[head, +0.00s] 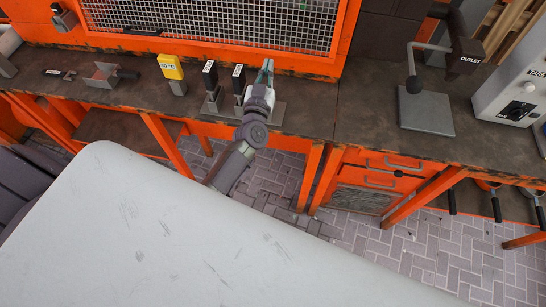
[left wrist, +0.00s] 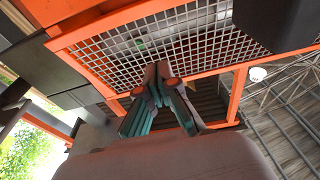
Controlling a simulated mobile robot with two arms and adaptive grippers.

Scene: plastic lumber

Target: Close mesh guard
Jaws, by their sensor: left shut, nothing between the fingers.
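The mesh guard is a grey wire grid in an orange frame (head: 200,47) at the top of the head view, above the back of the dark workbench. Its top is cut off by the picture edge. In the left wrist view the mesh guard (left wrist: 112,58) is tilted and spans the upper middle. My left gripper (head: 267,64) is shut and empty, pointing up in front of the guard's lower right part. In the left wrist view the left gripper (left wrist: 159,68) overlaps the guard's lower edge; I cannot tell whether it touches. My right gripper is not in view.
A yellow-topped lever (head: 171,67) and two black-handled levers (head: 210,76) stand on the workbench (head: 310,104) left of my gripper. Orange drawers (head: 380,167) sit below.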

